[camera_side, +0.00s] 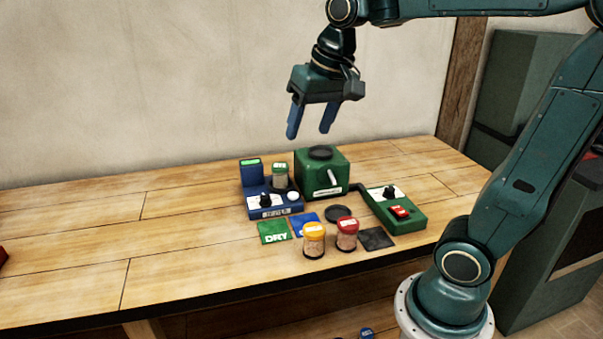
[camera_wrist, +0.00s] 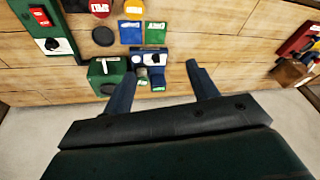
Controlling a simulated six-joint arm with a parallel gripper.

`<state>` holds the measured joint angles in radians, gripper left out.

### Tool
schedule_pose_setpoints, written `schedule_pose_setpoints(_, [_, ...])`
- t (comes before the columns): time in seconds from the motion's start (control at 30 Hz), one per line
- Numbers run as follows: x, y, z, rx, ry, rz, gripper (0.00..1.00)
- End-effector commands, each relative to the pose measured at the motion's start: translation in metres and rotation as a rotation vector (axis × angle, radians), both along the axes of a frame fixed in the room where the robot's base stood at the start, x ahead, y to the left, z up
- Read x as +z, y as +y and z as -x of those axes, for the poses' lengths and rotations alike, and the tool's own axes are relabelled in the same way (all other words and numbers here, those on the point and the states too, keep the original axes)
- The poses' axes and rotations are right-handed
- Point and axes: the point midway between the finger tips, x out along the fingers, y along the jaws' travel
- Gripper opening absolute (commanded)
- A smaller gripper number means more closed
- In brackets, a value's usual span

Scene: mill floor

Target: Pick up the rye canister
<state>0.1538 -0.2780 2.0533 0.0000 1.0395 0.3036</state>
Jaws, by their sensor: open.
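Three small clear canisters with coloured lids are in the side view; their labels are too small to read, so I cannot tell which is rye. The green-lidded canister (camera_side: 280,175) stands on the blue device (camera_side: 275,208). The yellow-lidded canister (camera_side: 314,240) and the red-lidded canister (camera_side: 346,235) stand side by side near the table's front edge. In the wrist view, the yellow lid (camera_wrist: 133,5) and red lid (camera_wrist: 100,7) are at the top edge. My gripper (camera_side: 308,134) is open and empty, high above the green mill box (camera_side: 322,175) and blue device.
A green "DRY" card (camera_side: 273,232), a blue card (camera_side: 304,219), a dark disc (camera_side: 338,213) and a black mat (camera_side: 376,238) lie around the canisters. A green switch box (camera_side: 392,208) is at the right. The table's left side (camera_side: 80,235) is mostly clear.

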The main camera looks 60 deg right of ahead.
Motion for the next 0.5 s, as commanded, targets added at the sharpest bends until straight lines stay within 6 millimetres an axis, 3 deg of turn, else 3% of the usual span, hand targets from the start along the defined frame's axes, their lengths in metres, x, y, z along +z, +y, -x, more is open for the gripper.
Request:
schedule_pose_setpoints(0.23, [-0.001,-0.031,-0.053,-0.179,0.061,-0.047,0.59])
schedule_pose_setpoints(0.5, [-0.015,-0.072,-0.104,-0.372,0.123,-0.092,0.59])
